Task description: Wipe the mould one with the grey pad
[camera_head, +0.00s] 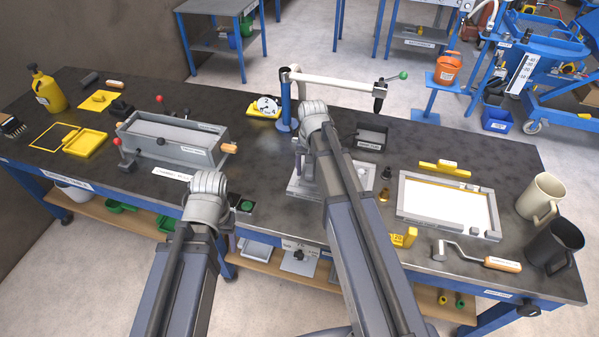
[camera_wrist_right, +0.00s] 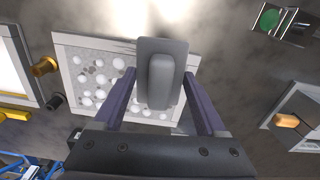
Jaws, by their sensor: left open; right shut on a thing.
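The grey pad (camera_wrist_right: 148,46), a flat plate with a raised grip, is between the fingers of my right gripper (camera_wrist_right: 160,76), which is shut on it. A pale grey square plate with several white round spots (camera_wrist_right: 75,66) lies below in the right wrist view; I take it as mould one, but can read no such label. In the head view this plate (camera_head: 303,190) is partly hidden by my right arm. The pad overlaps its edge in the wrist view; contact cannot be told. My left gripper (camera_head: 205,197) is over the table's front edge, empty, its fingers mostly hidden.
A grey box with a wooden handle (camera_head: 172,140) stands left of the plate. A blue post with a white arm (camera_head: 330,80) rises behind.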

